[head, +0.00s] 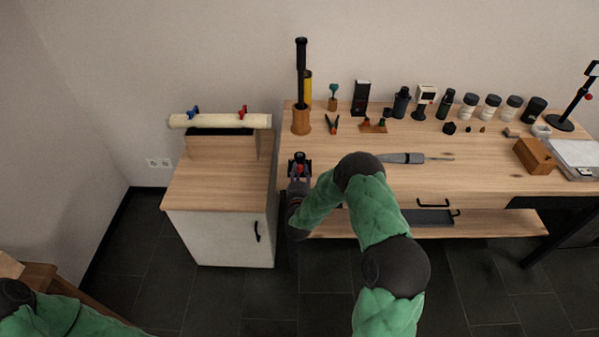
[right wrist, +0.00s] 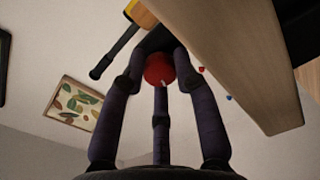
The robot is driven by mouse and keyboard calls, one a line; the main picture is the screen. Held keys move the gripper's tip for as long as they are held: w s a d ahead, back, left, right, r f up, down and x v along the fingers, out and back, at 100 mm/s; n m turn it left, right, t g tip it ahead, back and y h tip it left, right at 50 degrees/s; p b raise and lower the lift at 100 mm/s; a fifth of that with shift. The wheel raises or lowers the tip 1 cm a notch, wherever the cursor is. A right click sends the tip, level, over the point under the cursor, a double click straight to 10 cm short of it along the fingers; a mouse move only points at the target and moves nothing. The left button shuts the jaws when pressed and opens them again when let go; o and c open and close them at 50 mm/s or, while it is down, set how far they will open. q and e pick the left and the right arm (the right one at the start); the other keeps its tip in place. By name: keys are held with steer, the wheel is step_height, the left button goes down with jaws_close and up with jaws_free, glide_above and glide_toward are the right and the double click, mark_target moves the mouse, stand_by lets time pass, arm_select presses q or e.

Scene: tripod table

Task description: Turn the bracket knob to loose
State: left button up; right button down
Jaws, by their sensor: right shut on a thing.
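The red bracket knob (head: 299,169) is at the front left edge of the workbench, on a small black bracket (head: 300,157). In the right wrist view the knob (right wrist: 159,68) is round and red with a small white mark, and sits between the three fingers. My right gripper (head: 299,177) reaches in from the front and is shut on the knob; its fingers hide part of it in the head view. It also shows in the right wrist view (right wrist: 160,85). My left gripper is not in view; only its green arm shows at lower left.
The wooden workbench (head: 480,180) holds a black rod (head: 301,75) in a wooden cup (head: 301,121), a screwdriver (head: 405,158), several jars and a wooden box (head: 534,156). A white cabinet (head: 222,235) stands close at the left, with a cream roll (head: 220,121) above it.

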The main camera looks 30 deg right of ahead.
steer(key=n, duration=0.3)
steer(key=shift+n, duration=0.3)
steer(key=shift+f+n+p, duration=0.1)
steer(key=shift+n+p, duration=0.25)
steer(key=shift+n, duration=1.45)
steer(key=c, duration=0.9)
jaws_free()
steer(key=shift+c, duration=0.2)
steer(key=v, duration=0.8)
